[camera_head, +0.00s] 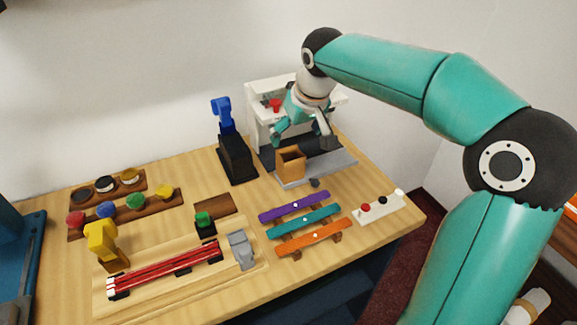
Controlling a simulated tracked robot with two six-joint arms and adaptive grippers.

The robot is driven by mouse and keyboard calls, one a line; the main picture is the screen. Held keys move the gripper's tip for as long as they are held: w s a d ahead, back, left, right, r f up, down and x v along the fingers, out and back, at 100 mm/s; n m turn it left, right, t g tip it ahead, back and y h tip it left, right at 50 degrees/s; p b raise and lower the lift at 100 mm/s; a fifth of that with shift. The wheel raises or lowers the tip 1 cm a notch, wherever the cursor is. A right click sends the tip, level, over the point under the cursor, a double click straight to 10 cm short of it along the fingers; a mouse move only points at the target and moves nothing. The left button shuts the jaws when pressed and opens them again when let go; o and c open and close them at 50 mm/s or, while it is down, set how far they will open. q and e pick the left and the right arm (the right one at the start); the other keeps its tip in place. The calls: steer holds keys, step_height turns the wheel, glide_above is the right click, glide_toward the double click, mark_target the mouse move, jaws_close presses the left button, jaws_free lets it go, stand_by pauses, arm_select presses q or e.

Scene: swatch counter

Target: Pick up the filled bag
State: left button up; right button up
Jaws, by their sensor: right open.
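A small tan, open-topped bag (291,164) stands upright on a grey plate (338,163) in front of a white machine at the back of the counter. What is inside it is too dark to tell. My right gripper (301,137) hangs above the bag, pointing down. Its teal and grey fingers are spread apart and nothing is between them. The fingertips look higher than the bag's rim; whether they touch it is hard to tell. My left gripper is not in view.
A black stand with a blue top (235,155) is left of the bag. Purple, teal and orange bars (304,220) lie in front. A button panel (379,207) is at the right. A fixture with red strips (165,268) and colored knobs fill the left.

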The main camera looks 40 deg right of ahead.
glide_above(290, 165)
steer(key=d, duration=0.1)
step_height(290, 165, down, 5)
steer(key=shift+x, duration=3.3)
steer(key=shift+s+d, duration=0.1)
steer(key=shift+s, duration=0.15)
steer(key=c, duration=1)
